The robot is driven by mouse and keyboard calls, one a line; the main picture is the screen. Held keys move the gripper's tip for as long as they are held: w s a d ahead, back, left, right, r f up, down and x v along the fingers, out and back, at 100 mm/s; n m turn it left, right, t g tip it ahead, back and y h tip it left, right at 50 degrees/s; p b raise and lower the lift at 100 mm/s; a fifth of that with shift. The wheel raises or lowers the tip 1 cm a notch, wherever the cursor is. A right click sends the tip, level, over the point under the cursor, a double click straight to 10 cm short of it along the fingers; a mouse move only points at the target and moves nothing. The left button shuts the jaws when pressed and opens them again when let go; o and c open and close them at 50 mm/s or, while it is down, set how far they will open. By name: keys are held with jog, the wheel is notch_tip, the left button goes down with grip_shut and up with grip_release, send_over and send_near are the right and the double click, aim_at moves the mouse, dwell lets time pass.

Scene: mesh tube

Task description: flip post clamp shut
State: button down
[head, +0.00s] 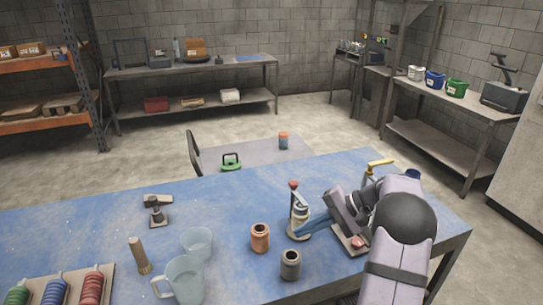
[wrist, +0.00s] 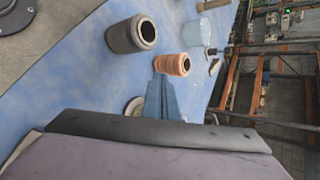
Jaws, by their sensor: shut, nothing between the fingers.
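An upright metal post fitting with a red-tipped handle (head: 293,185) stands on a round pale base on the blue table; I take it to be the post clamp. Its handle points up. My gripper (head: 300,234) reaches in from the right, its blue fingers shut and empty, low beside the post. Whether they touch it, I cannot tell. In the wrist view the shut fingers (wrist: 164,84) point towards an orange jar. Part of a round pale base (wrist: 134,108) shows beside them there; the rest of the fitting is hidden.
An orange jar (head: 260,238) and a grey jar (head: 290,264) stand close in front of the post. A clear jug (head: 184,280), a glass (head: 197,242) and a dark clamp-like tool (head: 157,212) are further left. A yellow-handled item (head: 380,163) stands behind my arm.

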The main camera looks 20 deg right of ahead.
jog(key=w+d+r+m+g+h+p, duration=0.1)
jog(key=w+d+r+h+p, duration=0.2)
jog(key=w+r+h+p, duration=0.25)
jog(key=w+d+r+m+g+h+p, duration=0.1)
jog(key=w+d+r+m+h+p, duration=0.15)
jog(key=w+r+h, duration=0.4)
notch_tip(320, 180, down, 8)
jog(key=s+b, duration=0.1)
jog(key=s, duration=0.1)
jog(key=shift+w+d+h, duration=0.5)
jog(key=shift+w+d, duration=1.05)
jog(key=shift+d, duration=0.8)
jog(key=b+v, duration=0.1)
jog(key=v, duration=1)
jog(key=w+a+f+n+t+y+b, duration=0.2)
jog(key=w+a+f+n+t+b, duration=0.1)
jog(key=w+a, duration=0.6)
jog(key=shift+w+a+f+n+t+y+b, duration=0.3)
jog(key=shift+w+f+n+t, duration=0.25)
jog(key=shift+w+n+t, duration=0.45)
